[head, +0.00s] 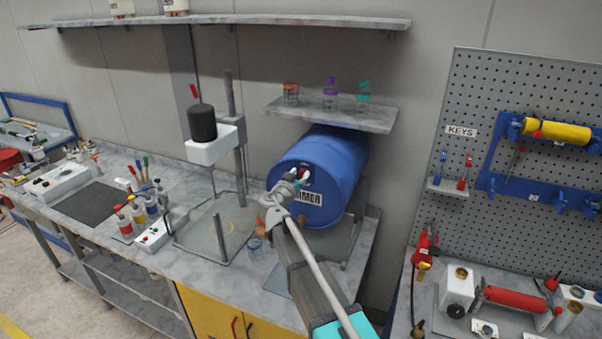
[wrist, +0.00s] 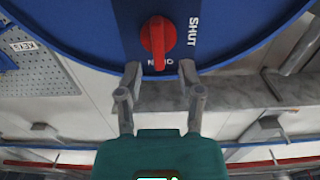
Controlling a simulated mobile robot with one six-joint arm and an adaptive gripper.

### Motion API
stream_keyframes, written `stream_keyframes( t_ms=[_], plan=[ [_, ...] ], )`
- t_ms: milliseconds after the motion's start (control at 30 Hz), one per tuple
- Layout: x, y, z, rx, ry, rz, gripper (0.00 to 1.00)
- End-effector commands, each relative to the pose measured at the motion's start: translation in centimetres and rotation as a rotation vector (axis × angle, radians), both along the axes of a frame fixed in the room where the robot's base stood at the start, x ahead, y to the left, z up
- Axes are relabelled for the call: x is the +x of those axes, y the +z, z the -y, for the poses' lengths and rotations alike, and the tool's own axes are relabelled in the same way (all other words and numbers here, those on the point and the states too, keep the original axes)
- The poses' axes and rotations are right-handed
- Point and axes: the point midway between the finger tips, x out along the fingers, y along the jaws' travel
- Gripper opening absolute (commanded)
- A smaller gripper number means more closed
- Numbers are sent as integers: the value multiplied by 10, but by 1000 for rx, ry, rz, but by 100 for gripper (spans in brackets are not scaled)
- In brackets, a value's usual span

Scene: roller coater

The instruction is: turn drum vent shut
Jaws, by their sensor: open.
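The blue drum (head: 345,155) lies on its side with its flat face toward me; "PRIMER" is partly readable on its label (head: 309,197). The red vent knob (wrist: 158,38) shows on the drum's blue face in the wrist view. Its narrow end points down toward a partly covered word that looks like "OPEN" (wrist: 160,63); "SHUT" (wrist: 193,32) is to its right. My gripper (wrist: 160,78) is open and empty, its fingers apart and just below the knob, not around it. In the head view my gripper (head: 282,188) is in front of the drum face and hides part of it.
A shelf with jars (head: 331,112) hangs above the drum. A stand with a black cylinder (head: 202,122) is to its left. A pegboard (head: 520,120) with tools is at the right.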

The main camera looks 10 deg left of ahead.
Motion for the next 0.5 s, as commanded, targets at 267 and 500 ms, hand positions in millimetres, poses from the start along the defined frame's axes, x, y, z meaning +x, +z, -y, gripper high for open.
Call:
stream_keyframes(
  t_ms=[267,500],
  plan=[
    [16,0,4,0,-1,0,49],
    [16,0,4,0,0,0,49]
  ],
)
